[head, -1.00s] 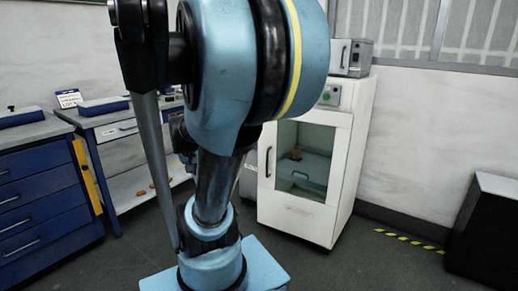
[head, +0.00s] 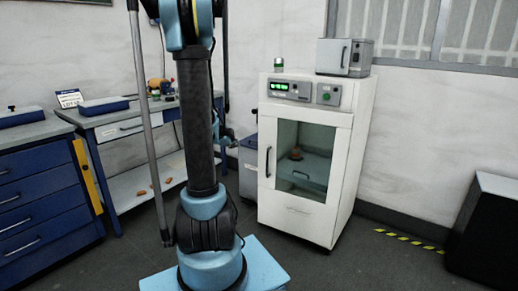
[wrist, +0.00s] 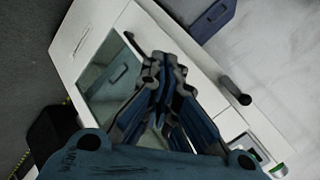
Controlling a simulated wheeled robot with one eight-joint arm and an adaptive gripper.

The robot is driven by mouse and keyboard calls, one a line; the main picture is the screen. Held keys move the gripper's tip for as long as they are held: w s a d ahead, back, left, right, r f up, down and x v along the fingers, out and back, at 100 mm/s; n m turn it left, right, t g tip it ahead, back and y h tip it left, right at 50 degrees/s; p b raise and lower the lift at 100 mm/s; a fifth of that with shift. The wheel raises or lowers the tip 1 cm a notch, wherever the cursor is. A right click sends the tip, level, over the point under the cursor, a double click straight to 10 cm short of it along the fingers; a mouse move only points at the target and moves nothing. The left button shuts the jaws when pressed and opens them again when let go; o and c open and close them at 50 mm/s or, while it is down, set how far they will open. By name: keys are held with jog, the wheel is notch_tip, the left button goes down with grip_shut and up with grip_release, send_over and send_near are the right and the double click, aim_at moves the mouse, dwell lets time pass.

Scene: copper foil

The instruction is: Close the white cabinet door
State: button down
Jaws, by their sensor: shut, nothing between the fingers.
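The white cabinet (head: 345,170) stands right of my arm in the head view. Its white door (head: 305,215) has a glass window and a dark vertical handle (head: 268,161) on its left edge. The door looks nearly flush with the front; I cannot tell whether a small gap is left. My gripper (wrist: 164,72) is shut and empty, in front of the door. Its fingers hide part of the door. I cannot tell whether they touch it.
A small metal box (head: 345,57) sits on the cabinet. An orange item (head: 295,153) is behind the glass. A blue drawer unit (head: 38,190) and workbench (head: 125,125) stand left. A black box (head: 490,225) is at right. The floor between cabinet and black box is clear.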

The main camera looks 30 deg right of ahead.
jog(key=w+d+f+m+h, duration=0.1)
jog(key=w+d+f+m, duration=0.15)
jog(key=d, duration=0.25)
jog(key=w+d+f+m+h, duration=0.1)
jog(key=d+f+m, duration=0.1)
jog(key=d+m, duration=0.25)
send_near(262, 147)
jog(key=shift+n, duration=0.4)
jog(key=x, duration=0.4)
jog(key=shift+s+d+f, duration=0.15)
jog(key=shift+d+f, duration=0.05)
jog(key=shift+f, duration=0.35)
jog(key=shift+w+d, duration=0.45)
jog(key=shift+d, duration=0.3)
jog(key=shift+w, duration=0.1)
